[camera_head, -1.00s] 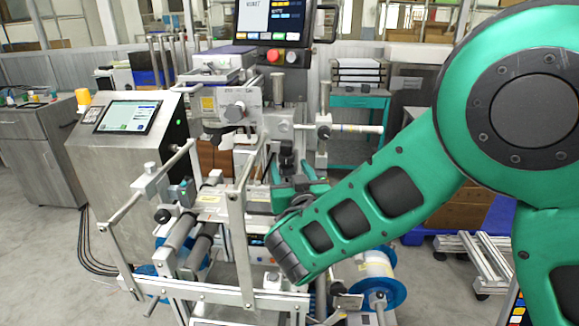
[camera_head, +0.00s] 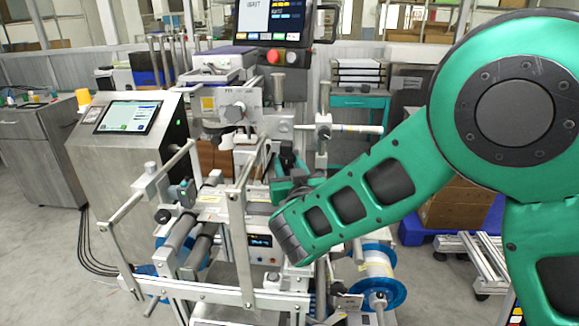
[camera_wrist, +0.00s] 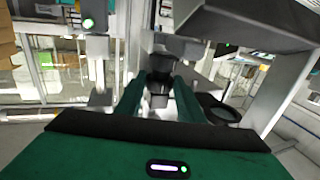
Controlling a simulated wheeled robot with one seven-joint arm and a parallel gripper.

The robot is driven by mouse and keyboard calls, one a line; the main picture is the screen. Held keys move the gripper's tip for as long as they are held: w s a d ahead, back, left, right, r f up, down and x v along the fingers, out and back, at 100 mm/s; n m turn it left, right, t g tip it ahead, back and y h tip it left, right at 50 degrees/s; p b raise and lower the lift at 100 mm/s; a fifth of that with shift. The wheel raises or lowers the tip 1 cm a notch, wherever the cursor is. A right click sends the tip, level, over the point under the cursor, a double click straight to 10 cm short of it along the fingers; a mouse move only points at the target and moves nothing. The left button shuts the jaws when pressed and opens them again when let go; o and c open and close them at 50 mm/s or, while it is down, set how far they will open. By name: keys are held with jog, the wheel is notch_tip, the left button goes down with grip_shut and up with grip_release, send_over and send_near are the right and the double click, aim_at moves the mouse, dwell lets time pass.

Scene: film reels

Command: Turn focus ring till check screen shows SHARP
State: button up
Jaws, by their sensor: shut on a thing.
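My gripper (camera_head: 285,180) is at the middle of the machine, partly hidden by my own green forearm. In the wrist view, its two green fingers (camera_wrist: 159,88) are closed around a dark, upright cylindrical part, seemingly the focus ring (camera_wrist: 158,97). Its dark upper part also shows in the head view (camera_head: 287,158). The ring's lower part and any marks on it cannot be made out. The check screen (camera_head: 262,16) is at the top, with large dark text on a white panel beside coloured blocks. Its word is too blurred to read surely.
A red button (camera_head: 273,56) sits under the screen. A metal frame bar (camera_head: 241,230) stands left of my gripper. A blue-rimmed reel (camera_head: 377,272) is below my forearm. A steel console (camera_head: 128,150) with its own display stands at left.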

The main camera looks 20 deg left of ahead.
jog(key=shift+w+d+f+n+g+y, duration=0.2)
jog(key=shift+n+g+y, duration=0.2)
jog(key=shift+y, duration=0.1)
jog(key=shift+r+n+y, duration=0.1)
jog(key=shift+n+y, duration=0.2)
jog(key=shift+y, duration=0.1)
jog(key=o, duration=1.1)
jog(key=shift+c, duration=0.2)
jog(key=v, duration=1)
jog(key=shift+s+d+r, duration=0.2)
jog(key=shift+d, duration=0.15)
